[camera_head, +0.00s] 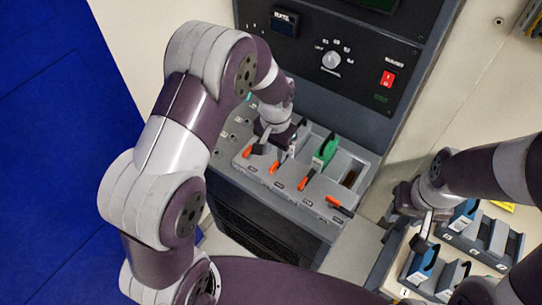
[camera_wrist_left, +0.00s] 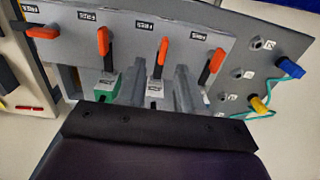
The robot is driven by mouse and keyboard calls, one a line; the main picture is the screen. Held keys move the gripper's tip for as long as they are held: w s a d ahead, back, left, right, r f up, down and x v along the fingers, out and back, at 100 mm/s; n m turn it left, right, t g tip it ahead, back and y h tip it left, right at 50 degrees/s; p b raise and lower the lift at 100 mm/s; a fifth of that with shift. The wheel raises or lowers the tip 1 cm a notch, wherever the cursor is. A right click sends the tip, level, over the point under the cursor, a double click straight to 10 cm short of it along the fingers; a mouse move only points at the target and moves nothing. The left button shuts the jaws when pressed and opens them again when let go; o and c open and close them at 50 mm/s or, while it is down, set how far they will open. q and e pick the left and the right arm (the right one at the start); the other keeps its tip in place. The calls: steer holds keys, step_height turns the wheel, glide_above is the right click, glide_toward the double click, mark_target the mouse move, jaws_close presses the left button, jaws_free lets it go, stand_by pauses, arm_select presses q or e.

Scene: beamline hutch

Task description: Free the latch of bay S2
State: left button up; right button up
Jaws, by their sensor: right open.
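A grey rack (camera_head: 262,178) holds a row of bays with orange latch levers along its front. The second lever from the left (camera_head: 274,168) also shows in the left wrist view (camera_wrist_left: 162,50); I cannot read which bay is S2. My left gripper (camera_head: 270,151) is low over the two leftmost bays. In the left wrist view its grey fingers stand apart (camera_wrist_left: 160,78), one on each side of the second bay, with a grey module (camera_wrist_left: 156,88) between them. I cannot tell whether they touch anything.
A green module (camera_head: 325,151) sits in the third bay; the bay right of it looks empty. The rightmost lever (camera_head: 340,206) lies crosswise. A control panel (camera_head: 330,60) stands behind. Blue (camera_wrist_left: 291,68) and yellow (camera_wrist_left: 259,105) plugs with a green cable flank the rack.

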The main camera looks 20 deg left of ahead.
mark_target(274, 165)
arm_select(q)
steer(key=f, duration=0.2)
steer(key=w+f, duration=0.1)
steer(key=f, duration=0.1)
steer(key=f+p, duration=0.1)
steer(key=f, duration=0.2)
steer(key=shift+w+a, duration=0.2)
steer(key=shift+a, duration=0.15)
steer(key=shift+s+f, duration=0.1)
steer(key=shift+f, duration=0.1)
steer(key=shift+s+d, duration=0.2)
steer(key=shift+s, duration=0.1)
steer(key=shift+w, duration=0.2)
jaws_close()
arm_select(e)
steer(key=shift+w+a+r, duration=0.2)
steer(key=shift+w+r, duration=0.3)
steer(key=shift+r, duration=0.15)
